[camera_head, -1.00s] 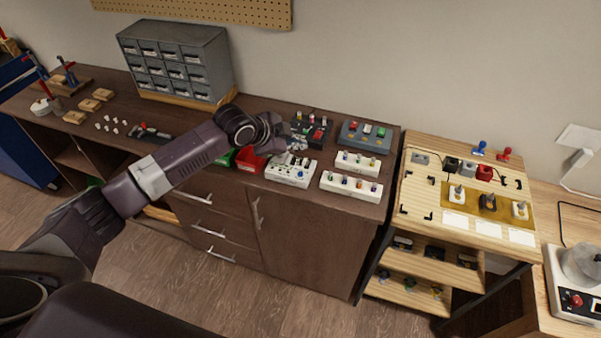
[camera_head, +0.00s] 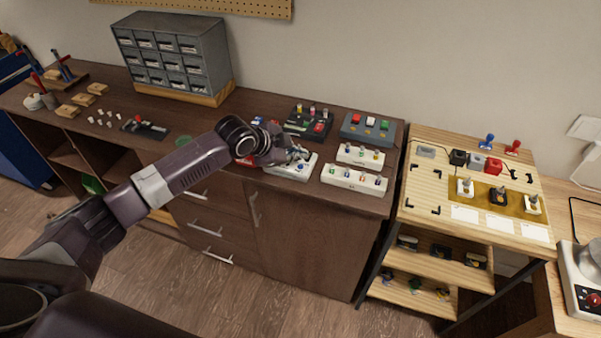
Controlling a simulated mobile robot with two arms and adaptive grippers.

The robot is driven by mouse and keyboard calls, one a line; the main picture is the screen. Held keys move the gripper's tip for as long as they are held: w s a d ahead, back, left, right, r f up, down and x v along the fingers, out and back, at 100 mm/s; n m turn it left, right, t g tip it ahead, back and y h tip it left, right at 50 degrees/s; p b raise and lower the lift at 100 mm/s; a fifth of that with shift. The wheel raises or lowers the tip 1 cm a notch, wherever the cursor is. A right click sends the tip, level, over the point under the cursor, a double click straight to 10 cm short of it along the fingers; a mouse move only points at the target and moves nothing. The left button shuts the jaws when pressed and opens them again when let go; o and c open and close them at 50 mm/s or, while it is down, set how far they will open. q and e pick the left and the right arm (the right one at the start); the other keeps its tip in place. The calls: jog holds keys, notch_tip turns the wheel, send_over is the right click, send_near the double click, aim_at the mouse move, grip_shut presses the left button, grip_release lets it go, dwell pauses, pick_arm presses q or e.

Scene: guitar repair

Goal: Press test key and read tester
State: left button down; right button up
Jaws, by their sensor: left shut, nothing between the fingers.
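The white tester (camera_head: 287,172) lies near the front edge of the dark brown bench. My left gripper (camera_head: 303,152) is shut and empty, over the tester's back part. It hides much of the tester's top, so I cannot make out the test key or any reading. Whether the fingertips touch the tester cannot be told. My right gripper is not in view.
White strips with small parts (camera_head: 353,179) lie right of the tester. Behind are a black tray (camera_head: 308,123) and a grey box with coloured buttons (camera_head: 367,128). A wooden stand (camera_head: 425,180) holds switches. A drawer cabinet (camera_head: 172,55) stands back left.

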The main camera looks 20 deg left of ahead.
aim_at(299, 167)
pick_arm(q)
jog(key=shift+f, duration=0.75)
jog(key=shift+f, duration=0.15)
dwell(0.8)
jog(key=shift+f, duration=0.25)
jog(key=shift+f+b, duration=0.45)
jog(key=shift+f, duration=0.05)
dwell(0.5)
jog(key=shift+r, duration=0.15)
jog(key=shift+r+p, duration=0.75)
jog(key=shift+p, duration=0.15)
notch_tip(299, 167, up, 5)
jog(key=p, duration=0.4)
jog(key=shift+r+p, duration=0.1)
jog(key=shift+p, duration=0.2)
